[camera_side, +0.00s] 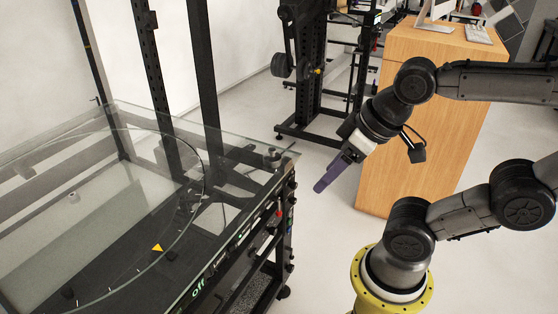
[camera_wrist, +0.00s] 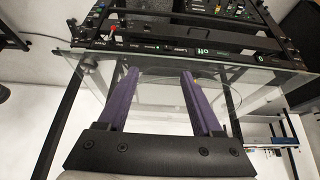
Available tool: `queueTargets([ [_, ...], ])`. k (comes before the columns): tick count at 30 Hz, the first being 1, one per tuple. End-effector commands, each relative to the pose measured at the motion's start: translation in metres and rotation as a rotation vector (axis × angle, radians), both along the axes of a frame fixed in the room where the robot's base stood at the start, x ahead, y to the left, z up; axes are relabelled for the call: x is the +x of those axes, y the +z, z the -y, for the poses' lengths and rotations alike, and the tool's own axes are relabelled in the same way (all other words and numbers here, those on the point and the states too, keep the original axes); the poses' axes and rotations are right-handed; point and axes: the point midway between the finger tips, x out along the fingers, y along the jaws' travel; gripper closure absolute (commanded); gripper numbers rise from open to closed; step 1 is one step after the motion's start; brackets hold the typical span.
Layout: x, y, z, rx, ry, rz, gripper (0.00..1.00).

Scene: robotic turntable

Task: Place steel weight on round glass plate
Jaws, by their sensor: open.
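My gripper (camera_side: 320,187) hangs in the air right of the glass top, apart from the weight, with purple fingers pointing down and left. In the wrist view my gripper (camera_wrist: 160,72) has its two fingers spread with nothing between them.
The rectangular glass top (camera_side: 235,150) sits on a dark frame with a lit "off" display (camera_side: 198,291) along its side. A yellow triangle marker (camera_side: 158,247) lies by the disc's edge. A wooden cabinet (camera_side: 400,160) stands behind my arm. Dark posts rise behind the glass.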

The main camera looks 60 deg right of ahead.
Motion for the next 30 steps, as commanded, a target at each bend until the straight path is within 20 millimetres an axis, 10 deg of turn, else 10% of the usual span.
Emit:
queueTargets([
  [7,0.031,0.021,-0.004,0.024,-0.008,0.162,0.33],
  [18,0.156,0.079,0.004,0.174,-0.174,0.665,0.33],
  [30,0.236,0.027,0.097,0.058,-0.563,0.951,0.33],
])
